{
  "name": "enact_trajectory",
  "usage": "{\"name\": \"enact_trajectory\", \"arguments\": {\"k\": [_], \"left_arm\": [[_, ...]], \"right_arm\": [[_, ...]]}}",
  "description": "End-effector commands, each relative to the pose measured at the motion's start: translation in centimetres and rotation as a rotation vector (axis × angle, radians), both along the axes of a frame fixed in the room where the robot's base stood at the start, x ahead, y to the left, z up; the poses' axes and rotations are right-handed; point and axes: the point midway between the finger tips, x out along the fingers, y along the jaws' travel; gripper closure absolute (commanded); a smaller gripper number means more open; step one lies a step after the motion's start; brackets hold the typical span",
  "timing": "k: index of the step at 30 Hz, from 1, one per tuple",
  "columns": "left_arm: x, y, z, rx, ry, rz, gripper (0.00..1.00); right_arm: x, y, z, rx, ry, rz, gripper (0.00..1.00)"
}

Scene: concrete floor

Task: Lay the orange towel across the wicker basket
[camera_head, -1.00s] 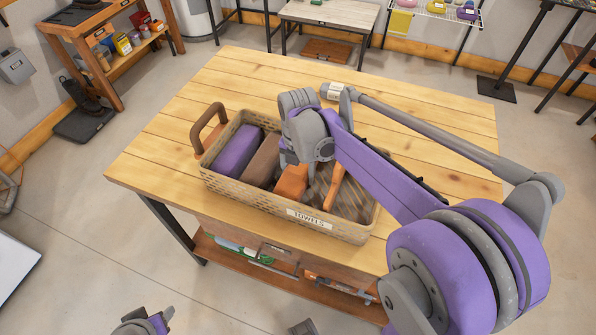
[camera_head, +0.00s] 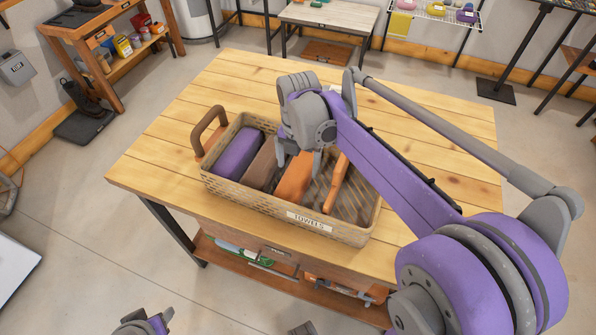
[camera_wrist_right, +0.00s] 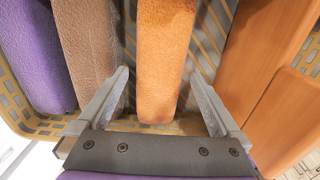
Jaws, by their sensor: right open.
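The wicker basket (camera_head: 222,187) stands on the wooden table, with a "TOWELS" label on its front. The orange towel (camera_head: 294,180) lies rolled inside, beside a brown towel (camera_head: 262,166) and a purple towel (camera_head: 238,152). My right gripper (camera_head: 301,163) is over the basket, open, its fingers pointing down at the orange towel. In the right wrist view, the fingers (camera_wrist_right: 157,100) are on either side of the orange towel (camera_wrist_right: 165,55), apart from it sideways. Whether they reach below its top is unclear. A grey and purple part of mine shows at the bottom left; no left fingers show.
An orange-brown band (camera_head: 336,183), perhaps a basket handle, stands right of the towel. A brown handle (camera_head: 208,130) rises at the basket's left end. The wooden table (camera_head: 430,120) is clear behind and right of the basket. Its lower shelf holds items.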

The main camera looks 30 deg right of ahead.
Motion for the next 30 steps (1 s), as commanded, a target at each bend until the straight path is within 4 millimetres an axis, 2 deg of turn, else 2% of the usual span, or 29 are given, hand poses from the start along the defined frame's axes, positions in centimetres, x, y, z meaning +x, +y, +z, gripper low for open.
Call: {"name": "enact_trajectory", "arguments": {"k": [1,6,12,30], "left_arm": [[0.0,0.0,0.2,0.0,-0.001,0.0,0.5],[0.1,0.0,0.6,0.0,-0.002,0.0,0.5],[0.2,0.0,0.8,0.0,-0.003,0.0,0.5],[0.2,0.0,0.8,0.0,-0.003,0.0,0.5]], "right_arm": [[0.0,0.0,1.3,0.0,0.0,0.0,0.0],[0.0,0.0,4.7,-0.001,0.001,-0.001,0.0],[0.0,0.0,7.1,-0.001,0.001,-0.001,0.0],[0.0,0.0,7.5,-0.001,0.001,0.0,0.0]]}}
